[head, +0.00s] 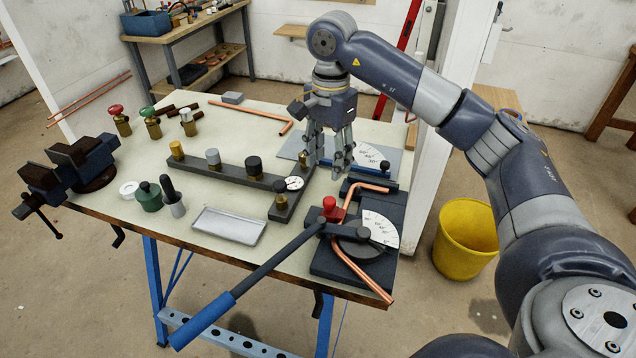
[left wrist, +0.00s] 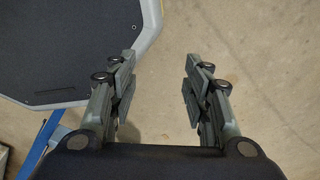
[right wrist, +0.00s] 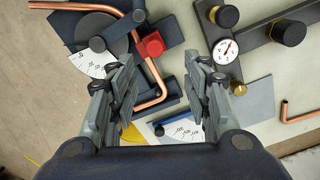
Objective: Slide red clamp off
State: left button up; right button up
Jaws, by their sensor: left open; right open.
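The red clamp (head: 330,207) sits on the dark pipe bender (head: 330,262) at the front right of the bench. A bent copper pipe (head: 357,269) runs through the bender beside the clamp. In the right wrist view the red clamp (right wrist: 152,44) lies beyond my fingers, next to the copper pipe (right wrist: 150,82). My right gripper (head: 329,168) is open and empty, pointing down behind the bender, apart from the clamp. It also shows in the right wrist view (right wrist: 163,75). My left gripper (left wrist: 158,75) is open and empty over the bare floor; it is outside the head view.
The bender's long handle with blue grip (head: 203,319) juts past the bench's front edge. A dial gauge (head: 294,183) and dark manifold (head: 222,174) stand left of my right gripper. A grey tray (head: 229,226) lies in front. A yellow bucket (head: 465,239) stands on the floor.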

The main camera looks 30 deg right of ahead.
jog(key=p, duration=0.1)
send_over(330, 200)
notch_tip(330, 200, down, 6)
jog(key=shift+r, duration=0.1)
notch_tip(330, 200, down, 3)
jog(key=shift+r+p, duration=0.1)
jog(key=shift+p, duration=0.3)
jog(key=shift+f, duration=0.9)
jog(key=shift+w, duration=0.1)
jog(key=shift+c, duration=0.4)
grip_shut()
jog(key=shift+w+a+b, duration=0.55)
jog(key=shift+w+a, duration=0.55)
jog(key=shift+w, duration=0.15)
jog(key=shift+r, duration=0.1)
jog(key=shift+c, duration=1.2)
grip_release()
jog(key=o, duration=0.3)
pick_arm(q)
jog(key=shift+s+r, duration=0.2)
jog(key=shift+s, duration=0.45)
jog(key=shift+s+r, duration=0.15)
jog(key=shift+s, duration=0.45)
pick_arm(e)
jog(key=shift+w+a, duration=0.1)
